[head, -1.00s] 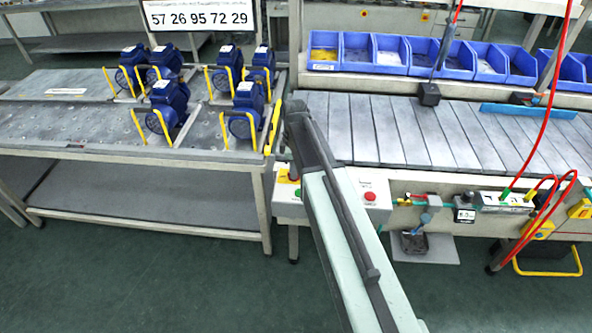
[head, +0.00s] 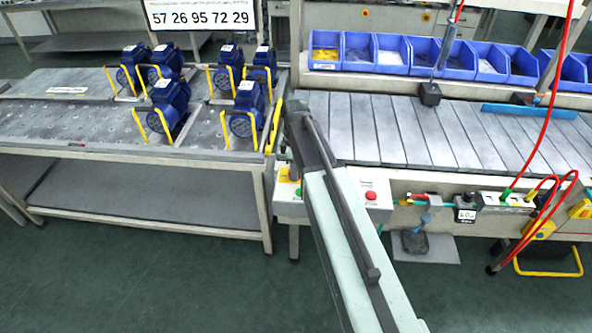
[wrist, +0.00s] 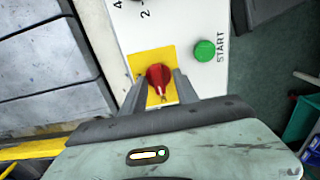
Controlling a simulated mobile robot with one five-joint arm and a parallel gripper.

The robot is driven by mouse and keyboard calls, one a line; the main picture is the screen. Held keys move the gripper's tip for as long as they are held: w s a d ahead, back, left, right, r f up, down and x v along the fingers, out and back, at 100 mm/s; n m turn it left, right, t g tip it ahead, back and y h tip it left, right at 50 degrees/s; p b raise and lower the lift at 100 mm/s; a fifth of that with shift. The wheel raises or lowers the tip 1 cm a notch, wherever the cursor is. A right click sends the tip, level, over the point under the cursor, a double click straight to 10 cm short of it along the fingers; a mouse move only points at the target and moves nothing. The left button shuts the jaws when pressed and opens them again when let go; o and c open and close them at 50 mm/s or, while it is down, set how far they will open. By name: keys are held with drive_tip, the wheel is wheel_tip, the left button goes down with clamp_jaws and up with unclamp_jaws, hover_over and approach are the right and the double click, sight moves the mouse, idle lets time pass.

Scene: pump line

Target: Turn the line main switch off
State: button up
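The main switch (wrist: 159,76) is a red rotary knob on a yellow plate (wrist: 141,61) on a pale control panel (wrist: 195,20), seen in the wrist view. Its narrow end points down toward my gripper's body in that view. My gripper (wrist: 160,80) is open, with one finger on each side of the knob and narrow gaps visible. I cannot tell whether either finger touches it. In the head view the yellow plate (head: 284,174) shows at the panel's (head: 290,207) left end, beside my arm; the knob and my fingers are hidden there.
A green START button (wrist: 205,50) is close to the right finger. A red button (head: 370,195) is farther right on the panel. A workbench (head: 150,152) with several blue pumps (head: 168,100) stands left. The slatted conveyor (head: 400,130) and blue bins (head: 390,53) lie behind.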

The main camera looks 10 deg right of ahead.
wheel_tip(320, 180, up, 8)
drive_tip(key=p, duration=0.8)
drive_tip(key=shift+f, duration=0.1)
drive_tip(key=s+m, duration=1.4)
drive_tip(key=shift+s+d+m, duration=0.2)
drive_tip(key=shift+s+m, duration=0.1)
